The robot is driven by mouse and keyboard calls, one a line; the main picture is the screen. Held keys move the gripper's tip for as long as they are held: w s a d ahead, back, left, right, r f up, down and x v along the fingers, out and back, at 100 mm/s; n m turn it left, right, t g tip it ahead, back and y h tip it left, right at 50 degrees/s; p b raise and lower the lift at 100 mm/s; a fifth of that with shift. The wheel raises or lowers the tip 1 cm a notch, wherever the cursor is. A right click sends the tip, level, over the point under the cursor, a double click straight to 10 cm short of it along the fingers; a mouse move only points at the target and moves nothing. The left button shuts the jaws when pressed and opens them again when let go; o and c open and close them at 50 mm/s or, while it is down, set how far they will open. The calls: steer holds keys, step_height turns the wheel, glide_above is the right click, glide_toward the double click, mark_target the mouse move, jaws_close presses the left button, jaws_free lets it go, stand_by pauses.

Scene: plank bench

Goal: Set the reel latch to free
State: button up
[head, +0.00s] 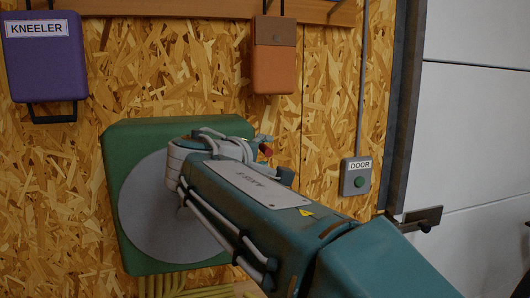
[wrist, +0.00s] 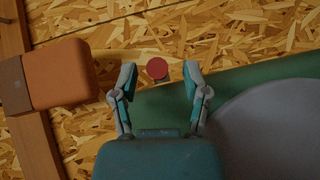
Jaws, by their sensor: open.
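The reel is a green rounded housing (head: 125,135) with a large grey disc (head: 150,225) on the wall; its green edge (wrist: 240,85) and grey disc (wrist: 275,120) also show at the right of the wrist view. A small red round knob (wrist: 157,68), seemingly the reel latch, shows at the housing's edge; a bit of red (head: 266,149) shows beside my gripper in the head view. My gripper (wrist: 160,76) is open, its fingertips on either side of the knob in the wrist view. I cannot tell whether they touch it. My arm hides the housing's right part and any latch markings.
A purple KNEELER pad (head: 45,62) and an orange-brown case (head: 273,68) hang from a wooden rail (head: 200,8). A grey DOOR box (head: 356,180) with a green button is right of the reel. Yellow hose (head: 180,285) shows below. A door frame (head: 405,110) stands at right.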

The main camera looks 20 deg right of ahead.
steer(key=shift+w+d+f, duration=0.1)
steer(key=shift+w+d, duration=0.35)
steer(key=shift+w, duration=0.05)
jaws_close()
steer(key=shift+f, duration=0.1)
steer(key=shift+w+f+m+t+h, duration=0.1)
steer(key=shift+f+m+t+h, duration=0.6)
steer(key=shift+f+m, duration=0.25)
